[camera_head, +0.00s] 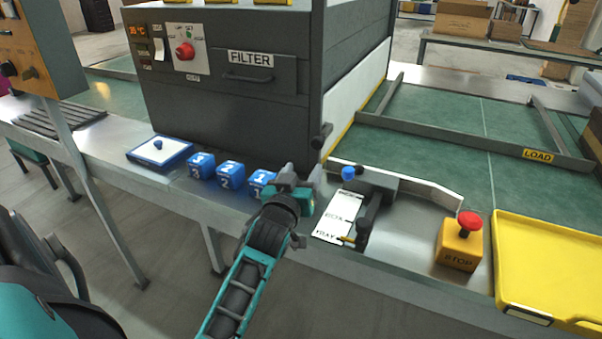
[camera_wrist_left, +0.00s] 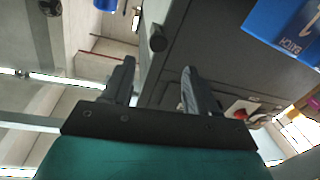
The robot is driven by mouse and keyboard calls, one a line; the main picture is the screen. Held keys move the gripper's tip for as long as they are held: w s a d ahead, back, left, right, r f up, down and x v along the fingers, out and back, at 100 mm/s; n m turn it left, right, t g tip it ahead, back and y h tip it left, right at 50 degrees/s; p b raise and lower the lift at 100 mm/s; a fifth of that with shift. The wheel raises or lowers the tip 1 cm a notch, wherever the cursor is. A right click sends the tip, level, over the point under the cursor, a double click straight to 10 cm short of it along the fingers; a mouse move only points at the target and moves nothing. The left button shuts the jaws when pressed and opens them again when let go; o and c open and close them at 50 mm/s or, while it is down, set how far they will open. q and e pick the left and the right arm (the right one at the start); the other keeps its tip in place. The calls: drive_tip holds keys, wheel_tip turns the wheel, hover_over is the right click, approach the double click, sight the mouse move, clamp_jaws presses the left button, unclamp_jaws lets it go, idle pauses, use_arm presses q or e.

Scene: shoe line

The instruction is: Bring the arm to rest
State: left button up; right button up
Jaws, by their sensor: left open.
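My left gripper (camera_head: 302,176) is raised over the front edge of the metal bench, in front of the dark FILTER machine (camera_head: 225,110). Its two fingers stand apart with nothing between them. The left wrist view also shows the open fingers (camera_wrist_left: 158,88), with empty space between them. A blue block marked 1 (camera_head: 260,181) is just left of the gripper and partly hidden by it. It also shows in the left wrist view (camera_wrist_left: 288,27), at the upper right. My right gripper is in neither view.
Blue blocks 2 (camera_head: 230,175) and 3 (camera_head: 200,165) and a blue-edged pad (camera_head: 160,152) line the bench to the left. To the right are a BOX/TRAY selector plate (camera_head: 338,217), a yellow STOP box (camera_head: 460,246) with red button, and a yellow tray (camera_head: 550,240).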

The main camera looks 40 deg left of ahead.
use_arm(q)
drive_tip(key=shift+s, duration=0.1)
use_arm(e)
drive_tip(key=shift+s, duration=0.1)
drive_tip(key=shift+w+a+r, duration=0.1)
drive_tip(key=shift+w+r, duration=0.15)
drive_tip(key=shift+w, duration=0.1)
use_arm(q)
drive_tip(key=s+d+f+m+g+h+p, duration=0.3)
drive_tip(key=s+d+f+m+h, duration=0.1)
drive_tip(key=s+d+f, duration=0.3)
drive_tip(key=s+d+f+m+g+h+p, duration=0.3)
drive_tip(key=s+d+f, duration=0.4)
drive_tip(key=s+d, duration=0.4)
drive_tip(key=shift+s+f+m+h+p, duration=0.15)
drive_tip(key=shift+s+m+h+p, duration=0.45)
drive_tip(key=shift+s, duration=0.5)
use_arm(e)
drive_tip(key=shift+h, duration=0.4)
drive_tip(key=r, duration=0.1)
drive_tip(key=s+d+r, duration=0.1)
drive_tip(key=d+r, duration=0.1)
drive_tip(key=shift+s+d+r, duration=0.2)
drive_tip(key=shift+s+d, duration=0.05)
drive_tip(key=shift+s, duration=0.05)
use_arm(q)
drive_tip(key=shift+c, duration=0.4)
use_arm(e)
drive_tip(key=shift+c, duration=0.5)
